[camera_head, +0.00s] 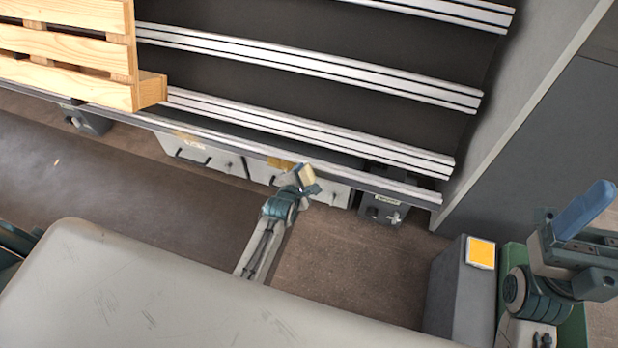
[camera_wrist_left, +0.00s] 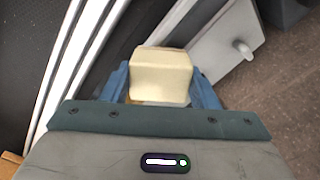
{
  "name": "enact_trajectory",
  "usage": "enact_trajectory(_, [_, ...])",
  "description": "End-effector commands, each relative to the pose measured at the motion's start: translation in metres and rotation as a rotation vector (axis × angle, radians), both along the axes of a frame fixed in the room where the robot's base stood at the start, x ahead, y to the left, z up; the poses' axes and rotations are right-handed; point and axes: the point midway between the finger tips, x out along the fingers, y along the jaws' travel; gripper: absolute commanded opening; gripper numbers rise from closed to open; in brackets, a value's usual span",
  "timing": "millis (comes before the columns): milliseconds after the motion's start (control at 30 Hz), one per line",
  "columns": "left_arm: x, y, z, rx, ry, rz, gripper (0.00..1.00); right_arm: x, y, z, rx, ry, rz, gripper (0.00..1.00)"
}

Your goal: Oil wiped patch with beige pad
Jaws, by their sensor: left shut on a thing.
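My left gripper (camera_head: 306,179) is shut on a small beige pad (camera_head: 307,174) at the front edge of the rail frame. In the left wrist view the beige pad (camera_wrist_left: 161,75) sits between the two blue fingers, close to the white rails. The wiped patch cannot be told for sure.
A wooden pallet (camera_head: 120,65) lies on the rails at upper left. Grey boxes (camera_head: 215,160) with handles sit under the front rail (camera_head: 375,183). A grey block (camera_head: 456,290) with a yellow-orange top plate (camera_head: 481,253) stands at lower right. A grey wall (camera_head: 520,120) closes the right end.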

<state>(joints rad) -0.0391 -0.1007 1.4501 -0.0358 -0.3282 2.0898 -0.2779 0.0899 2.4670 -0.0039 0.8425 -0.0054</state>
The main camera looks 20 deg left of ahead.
Motion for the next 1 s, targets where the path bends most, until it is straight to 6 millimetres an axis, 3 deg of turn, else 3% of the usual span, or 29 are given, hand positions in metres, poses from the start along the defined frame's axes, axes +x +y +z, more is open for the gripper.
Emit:
enact_trajectory(200, [0.0,0.015,0.002,0.002,0.0,0.0,0.36,0.0,0.0,0.007,0.0,0.0,0.0,0.76])
enact_trajectory(467, [0.002,0.015,0.001,0.0,-0.001,0.0,0.36,0.0,0.0,0.013,0.0,0.001,0.0,0.76])
enact_trajectory(1000, [0.002,-0.024,-0.001,0.0,-0.001,0.0,0.36,0.0,0.0,0.015,0.0,0.001,0.0,0.76])
